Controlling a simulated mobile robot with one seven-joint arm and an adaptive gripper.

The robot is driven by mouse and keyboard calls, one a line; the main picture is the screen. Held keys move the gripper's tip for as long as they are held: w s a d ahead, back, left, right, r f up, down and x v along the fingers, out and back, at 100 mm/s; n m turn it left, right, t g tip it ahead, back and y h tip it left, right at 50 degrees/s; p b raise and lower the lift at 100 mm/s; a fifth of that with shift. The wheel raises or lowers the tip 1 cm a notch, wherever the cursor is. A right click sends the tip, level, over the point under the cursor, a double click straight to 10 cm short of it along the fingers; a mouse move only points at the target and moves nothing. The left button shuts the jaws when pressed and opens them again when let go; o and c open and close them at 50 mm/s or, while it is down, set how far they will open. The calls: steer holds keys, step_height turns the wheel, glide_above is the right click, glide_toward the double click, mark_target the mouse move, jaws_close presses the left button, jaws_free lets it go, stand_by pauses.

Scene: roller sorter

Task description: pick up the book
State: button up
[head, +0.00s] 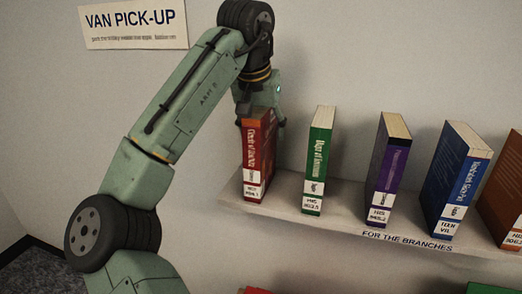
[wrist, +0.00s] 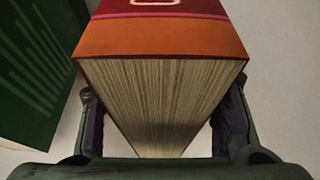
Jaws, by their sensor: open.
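Several books stand upright on a shelf, and the task does not say which one it names. The red book (head: 257,158) is at the shelf's left end, its spine facing out. My gripper (head: 261,118) is over the top of this red book. In the wrist view the book's page block (wrist: 160,95) and its red and orange cover (wrist: 160,38) lie between the two open fingers of my gripper (wrist: 162,125). One finger is on each side of the book. I cannot tell whether either finger touches it.
A green book (head: 319,160) stands just right of the red one and shows in the wrist view (wrist: 35,70). Purple (head: 389,165), blue (head: 455,180) and orange (head: 505,190) books follow along the shelf (head: 345,222). A "VAN PICK-UP" sign (head: 133,22) hangs on the wall.

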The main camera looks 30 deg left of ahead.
jaws_close()
stand_by(0.6)
stand_by(0.4)
